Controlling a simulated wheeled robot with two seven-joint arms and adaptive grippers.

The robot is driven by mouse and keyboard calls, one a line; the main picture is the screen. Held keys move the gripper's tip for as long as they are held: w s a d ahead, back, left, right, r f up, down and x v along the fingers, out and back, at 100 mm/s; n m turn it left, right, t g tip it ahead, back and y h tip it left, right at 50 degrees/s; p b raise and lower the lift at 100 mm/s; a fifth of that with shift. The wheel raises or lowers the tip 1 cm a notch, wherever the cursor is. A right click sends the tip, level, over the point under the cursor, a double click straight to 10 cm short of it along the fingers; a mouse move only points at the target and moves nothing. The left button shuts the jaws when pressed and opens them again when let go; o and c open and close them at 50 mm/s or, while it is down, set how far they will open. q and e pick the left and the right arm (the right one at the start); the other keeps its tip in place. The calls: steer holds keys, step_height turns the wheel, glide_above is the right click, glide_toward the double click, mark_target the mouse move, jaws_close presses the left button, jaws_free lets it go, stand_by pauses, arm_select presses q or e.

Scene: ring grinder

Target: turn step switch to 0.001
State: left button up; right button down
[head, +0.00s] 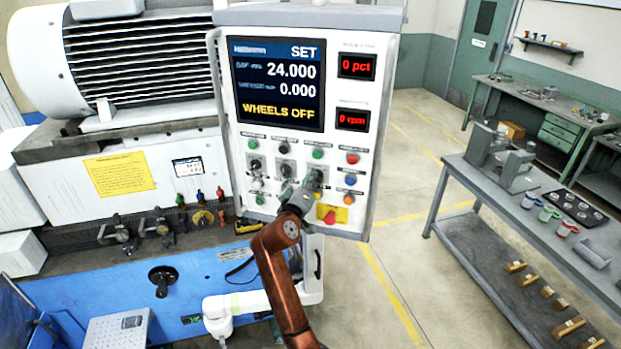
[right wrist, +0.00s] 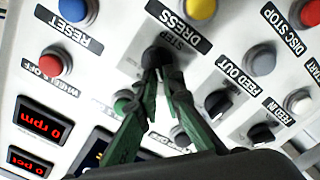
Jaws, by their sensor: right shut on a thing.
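The step switch is a dark knob (right wrist: 156,57) under the label STEP on the white control panel (head: 229,180), which is upside down in the right wrist view. My right gripper (right wrist: 163,72) has its two green-grey fingers shut on this knob. In the head view, my right gripper (head: 314,182) reaches up to the lower middle of the panel and covers the knob. The knob's pointer and its scale marks are hidden or too small to read. The panel's screen (head: 278,84) reads SET, 24.000, 0.000 and WHEELS OFF. My left gripper is not in view.
A grey workbench (head: 560,215) stands at the right, with open floor between.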

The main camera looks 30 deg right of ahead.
steer(key=c, duration=2.1)
jaws_free()
steer(key=shift+a, duration=0.1)
steer(key=v, duration=0.7)
steer(key=shift+s+a, duration=0.15)
steer(key=shift+a, duration=0.05)
